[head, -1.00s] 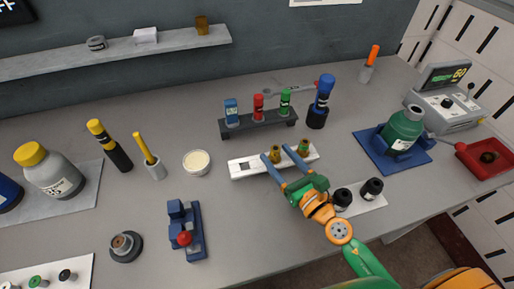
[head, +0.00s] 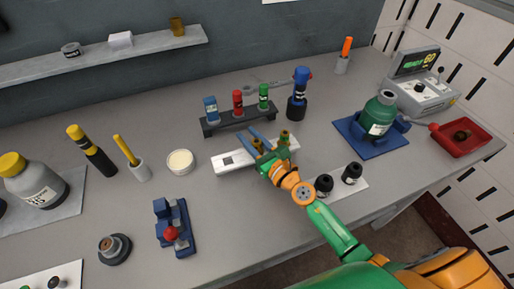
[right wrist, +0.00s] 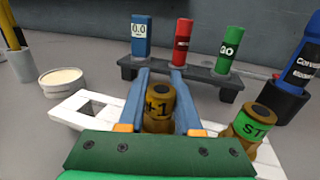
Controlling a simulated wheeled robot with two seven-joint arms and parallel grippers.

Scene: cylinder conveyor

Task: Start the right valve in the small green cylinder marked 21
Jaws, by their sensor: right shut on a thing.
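Two brass valves stand in a white slotted block (head: 228,162). My right gripper (head: 247,136) is shut on the left brass valve (right wrist: 159,106), which has a dark marking like "+1" and stands at the block. The other brass valve (right wrist: 252,126), with a green label starting "ST", stands to the right, outside the fingers; it also shows in the head view (head: 284,138). My left gripper is out of view.
A dark rack (head: 238,122) with blue, red and green tubes stands just behind the block, a blue bottle (head: 300,86) right of it. Two black knobs (head: 324,183) sit near my right forearm. A red tray (head: 477,143) and grey console (head: 420,92) are far right.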

